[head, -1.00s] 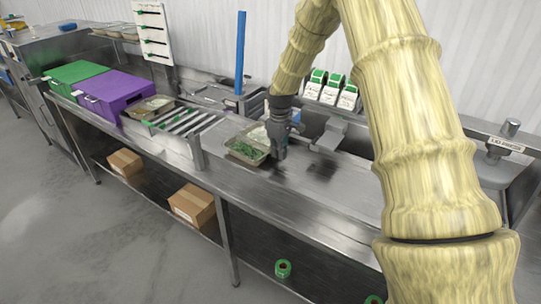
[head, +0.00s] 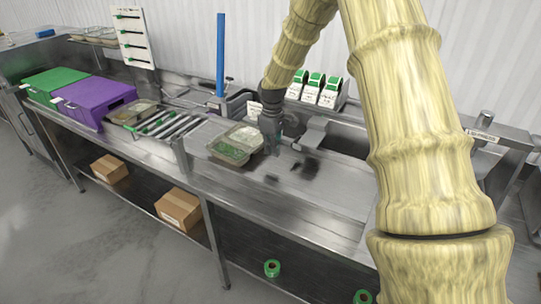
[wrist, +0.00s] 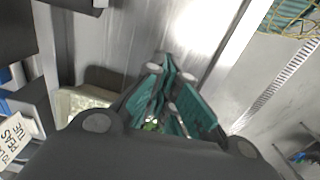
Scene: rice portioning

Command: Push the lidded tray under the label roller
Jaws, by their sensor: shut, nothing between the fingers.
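The tray (head: 233,151) sits on the steel counter, with green and pale food showing in its compartments. A clear lid cannot be made out for sure. My gripper (head: 271,146) is shut and empty, pointing down at the tray's right side, close to it; I cannot tell whether they touch. In the wrist view, my gripper's teal fingers (wrist: 170,95) are together, and part of the tray (wrist: 75,101) shows to their left, the rest hidden behind my gripper. A grey fixture (head: 311,133) stands right of my gripper; I cannot tell whether it is the label roller.
A roller conveyor (head: 170,128) with another tray (head: 140,107) lies to the left, beyond it purple (head: 95,98) and green (head: 52,85) boxes. A blue post (head: 220,55) and green-and-white label packs (head: 311,90) stand behind. The counter's front (head: 300,200) is clear.

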